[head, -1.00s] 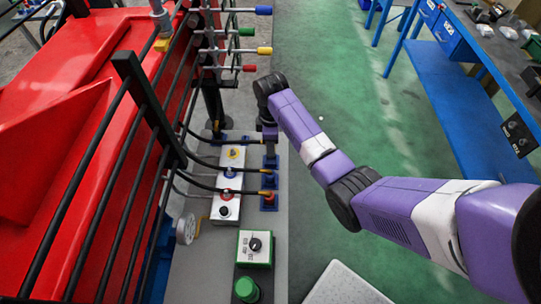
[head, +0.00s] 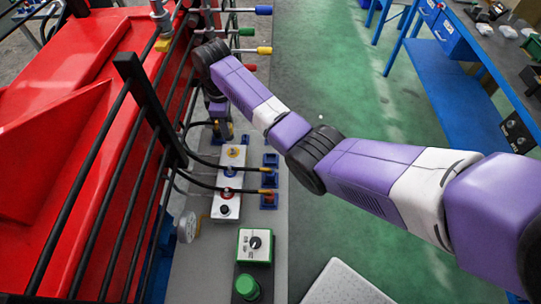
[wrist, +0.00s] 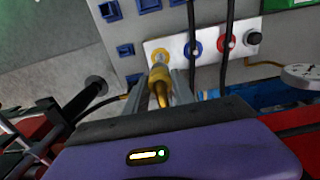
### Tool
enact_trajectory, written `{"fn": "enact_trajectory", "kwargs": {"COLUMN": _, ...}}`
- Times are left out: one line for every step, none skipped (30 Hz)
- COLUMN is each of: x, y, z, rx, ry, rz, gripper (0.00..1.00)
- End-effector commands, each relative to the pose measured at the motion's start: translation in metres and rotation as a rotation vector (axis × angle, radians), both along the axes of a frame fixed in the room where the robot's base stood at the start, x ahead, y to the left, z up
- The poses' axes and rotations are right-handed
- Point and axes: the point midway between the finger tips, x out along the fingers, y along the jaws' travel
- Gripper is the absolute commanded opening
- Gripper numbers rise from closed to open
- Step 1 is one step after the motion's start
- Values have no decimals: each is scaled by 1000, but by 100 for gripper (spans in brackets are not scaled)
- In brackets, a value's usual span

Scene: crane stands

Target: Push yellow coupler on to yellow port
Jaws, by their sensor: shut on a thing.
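My gripper (wrist: 160,98) is shut on the yellow coupler (wrist: 160,88), a brass-coloured piece between its two fingers in the wrist view. In the head view my gripper (head: 221,130) is near the far end of the white port block (head: 229,198), and the coupler is mostly hidden by my wrist. The yellow port (head: 232,152) is at the far end of the block. It also shows in the wrist view (wrist: 160,56), just beyond the coupler's tip. The tip overlaps it in the picture; I cannot tell whether they touch.
A black knob (wrist: 253,37) ends the block. Blue holders (head: 269,160) stand to its right. A black railing (head: 148,105) and red machine are at left.

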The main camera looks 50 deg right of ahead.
Motion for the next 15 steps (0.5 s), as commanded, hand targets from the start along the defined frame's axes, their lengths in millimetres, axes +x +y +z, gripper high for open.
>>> {"fn": "enact_trajectory", "kwargs": {"x": -3, "y": 0, "z": -20, "rx": 1, "ry": 6, "rz": -2, "gripper": 0}}
{"fn": "enact_trajectory", "kwargs": {"x": -3, "y": 0, "z": -24, "rx": 1, "ry": 5, "rz": -1, "gripper": 0}}
{"fn": "enact_trajectory", "kwargs": {"x": -3, "y": 0, "z": -29, "rx": 1, "ry": 6, "rz": -1, "gripper": 0}}
{"fn": "enact_trajectory", "kwargs": {"x": -3, "y": 0, "z": -33, "rx": 1, "ry": 6, "rz": -1, "gripper": 0}}
{"fn": "enact_trajectory", "kwargs": {"x": -3, "y": 0, "z": -37, "rx": 1, "ry": 6, "rz": -1, "gripper": 0}}
{"fn": "enact_trajectory", "kwargs": {"x": -2, "y": 0, "z": -40, "rx": 1, "ry": 5, "rz": 0, "gripper": 0}}
{"fn": "enact_trajectory", "kwargs": {"x": -2, "y": 0, "z": -43, "rx": 1, "ry": 4, "rz": 0, "gripper": 0}}
{"fn": "enact_trajectory", "kwargs": {"x": -2, "y": 0, "z": -44, "rx": 1, "ry": 3, "rz": 0, "gripper": 0}}
{"fn": "enact_trajectory", "kwargs": {"x": -2, "y": 0, "z": -46, "rx": 1, "ry": 3, "rz": 0, "gripper": 0}}
{"fn": "enact_trajectory", "kwargs": {"x": -2, "y": 0, "z": -48, "rx": 1, "ry": 3, "rz": 0, "gripper": 0}}
{"fn": "enact_trajectory", "kwargs": {"x": -2, "y": 0, "z": -48, "rx": 1, "ry": 3, "rz": 0, "gripper": 0}}
{"fn": "enact_trajectory", "kwargs": {"x": -2, "y": 0, "z": -49, "rx": 1, "ry": 3, "rz": 0, "gripper": 0}}
{"fn": "enact_trajectory", "kwargs": {"x": -2, "y": 0, "z": -49, "rx": 1, "ry": 3, "rz": 0, "gripper": 0}}
{"fn": "enact_trajectory", "kwargs": {"x": -2, "y": 0, "z": -49, "rx": 1, "ry": 3, "rz": 0, "gripper": 0}}
{"fn": "enact_trajectory", "kwargs": {"x": -2, "y": 0, "z": -49, "rx": 1, "ry": 3, "rz": 0, "gripper": 0}}
